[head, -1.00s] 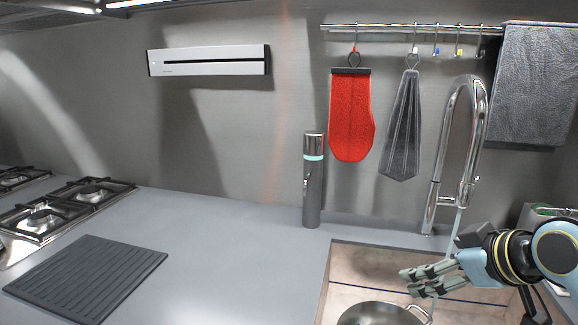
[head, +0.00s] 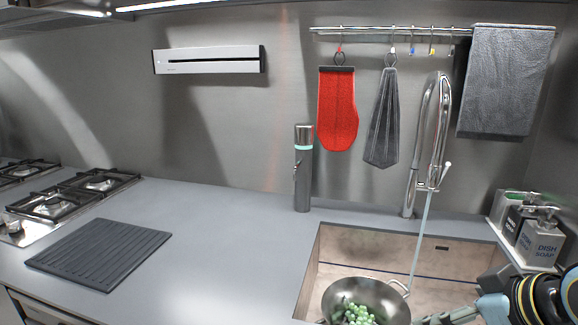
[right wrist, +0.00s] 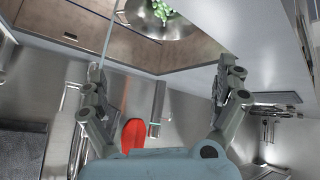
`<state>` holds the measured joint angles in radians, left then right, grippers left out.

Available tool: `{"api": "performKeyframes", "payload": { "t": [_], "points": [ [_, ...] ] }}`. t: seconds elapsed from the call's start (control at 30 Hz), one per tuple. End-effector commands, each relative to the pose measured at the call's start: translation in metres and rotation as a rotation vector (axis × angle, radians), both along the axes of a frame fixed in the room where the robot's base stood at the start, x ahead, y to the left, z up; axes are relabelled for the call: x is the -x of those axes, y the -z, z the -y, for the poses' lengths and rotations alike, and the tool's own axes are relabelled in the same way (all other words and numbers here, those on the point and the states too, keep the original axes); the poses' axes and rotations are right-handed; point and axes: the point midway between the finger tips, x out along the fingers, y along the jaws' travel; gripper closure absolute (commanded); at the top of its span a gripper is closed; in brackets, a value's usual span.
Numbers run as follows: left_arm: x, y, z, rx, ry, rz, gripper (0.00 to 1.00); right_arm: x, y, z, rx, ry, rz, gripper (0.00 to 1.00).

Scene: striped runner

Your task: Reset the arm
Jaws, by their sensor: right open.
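My right gripper (head: 445,318) is at the lower right of the head view, beside a metal pan and partly cut off by the frame's bottom edge. In the right wrist view its two fingers stand wide apart (right wrist: 162,85) with nothing between them. The pan (head: 385,298) sits in the sink and holds green grapes (head: 355,314). The pan also shows at the top of the right wrist view (right wrist: 185,28), apart from the fingers. My left gripper is not in view.
A chrome faucet (head: 414,185) stands behind the sink (head: 345,245), with a thin pale stream running down to it. Soap dispensers (head: 540,240) stand at right. A grey cylinder (head: 303,180), ribbed mat (head: 98,255) and gas stove (head: 60,203) are further left. The middle counter is clear.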

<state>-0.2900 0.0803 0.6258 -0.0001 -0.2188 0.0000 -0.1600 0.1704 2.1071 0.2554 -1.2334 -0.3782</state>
Motion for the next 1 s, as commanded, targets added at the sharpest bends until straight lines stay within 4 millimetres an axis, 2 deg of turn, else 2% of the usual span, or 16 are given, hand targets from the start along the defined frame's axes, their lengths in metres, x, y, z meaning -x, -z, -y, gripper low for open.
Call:
{"api": "performKeyframes", "payload": {
  "t": [0.33,0.73,0.8,1.0],
  "points": [
    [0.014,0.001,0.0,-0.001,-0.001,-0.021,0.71,0.097,0.02,0.007,-0.003,0.161,-0.193,0.0],
    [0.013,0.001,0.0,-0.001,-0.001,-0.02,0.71,0.209,0.015,0.022,0.019,0.4,-0.39,0.0],
    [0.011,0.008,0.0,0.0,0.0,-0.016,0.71,0.2,0.042,0.024,0.019,0.398,-0.394,0.0],
    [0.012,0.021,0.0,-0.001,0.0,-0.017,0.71,0.191,0.105,0.028,0.021,0.402,-0.413,0.0]
  ]
}}
